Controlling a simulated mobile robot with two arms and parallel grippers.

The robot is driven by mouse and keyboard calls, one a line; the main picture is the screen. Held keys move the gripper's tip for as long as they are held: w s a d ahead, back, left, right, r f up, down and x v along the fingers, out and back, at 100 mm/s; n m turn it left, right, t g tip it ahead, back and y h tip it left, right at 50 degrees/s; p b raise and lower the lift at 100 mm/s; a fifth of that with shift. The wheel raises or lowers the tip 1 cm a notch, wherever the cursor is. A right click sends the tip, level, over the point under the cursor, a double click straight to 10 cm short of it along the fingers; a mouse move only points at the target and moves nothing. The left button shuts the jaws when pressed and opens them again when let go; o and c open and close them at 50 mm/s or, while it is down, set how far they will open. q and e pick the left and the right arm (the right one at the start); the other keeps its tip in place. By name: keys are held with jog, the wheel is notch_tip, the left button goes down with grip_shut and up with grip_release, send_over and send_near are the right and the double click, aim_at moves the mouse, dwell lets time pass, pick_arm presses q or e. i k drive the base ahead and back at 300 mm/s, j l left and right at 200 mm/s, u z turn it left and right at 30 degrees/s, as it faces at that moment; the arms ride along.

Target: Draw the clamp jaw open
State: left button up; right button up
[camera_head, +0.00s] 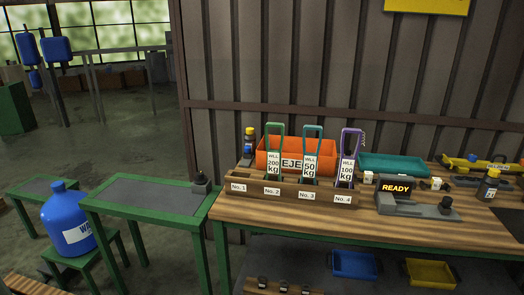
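No part labelled as a clamp jaw can be made out for certain. A grey metal fixture (415,209) with a dark round knob (446,204) lies at the front of the wooden bench, below a black display (396,188) reading "READY". A small dark clamp-like piece (200,184) sits at the back right corner of the lower green table. Whether either has a jaw, open or shut, is too small to tell. Neither of my grippers is in view.
A wooden rack (290,192) holds tagged green, teal and purple loops before an orange bin (270,157). A teal tray (395,164) and small bottles stand on the bench. A blue jug (68,225) stands at left. The green table's grey top (150,194) is mostly clear.

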aim_at(248, 154)
jog(key=i+j+z, duration=0.5)
jog(key=i+j, duration=0.2)
jog(key=i, duration=0.15)
